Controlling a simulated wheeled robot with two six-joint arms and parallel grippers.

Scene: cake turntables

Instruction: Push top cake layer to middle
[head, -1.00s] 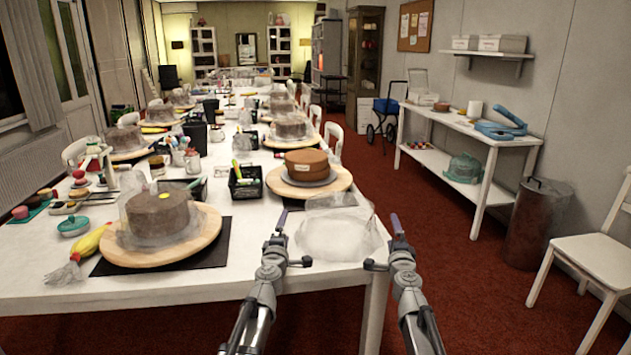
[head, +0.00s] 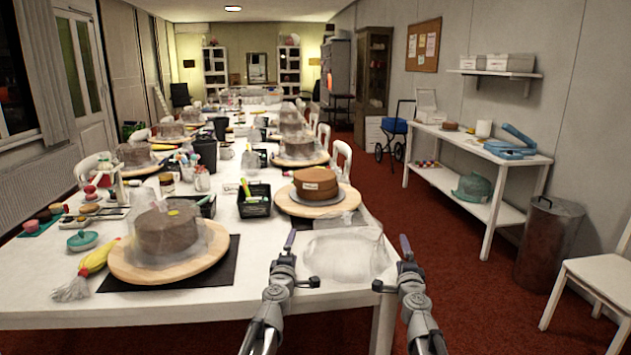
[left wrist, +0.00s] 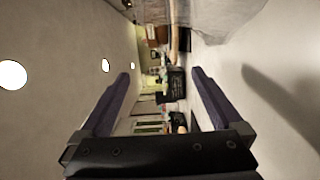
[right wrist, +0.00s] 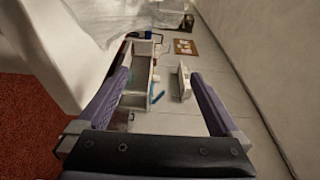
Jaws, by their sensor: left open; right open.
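The uncovered brown cake (head: 316,185) stands on a round wooden turntable (head: 290,207) at the table's right edge, with a grey disc under it. A dark line separates its top layer from the lower one, and a small pale label shows on the top layer. The exact offset between layers is too small to tell. My left gripper (head: 300,262) is open and empty, nearer than the cake and apart from it. My right gripper (head: 392,265) is open and empty, farther right, past the table's edge. Neither touches the cake.
Clear crumpled plastic (head: 345,252) lies between my grippers at the table's near right corner. A black basket (head: 254,203) stands left of the turntable. A plastic-covered cake (head: 168,232) on another turntable is at the left.

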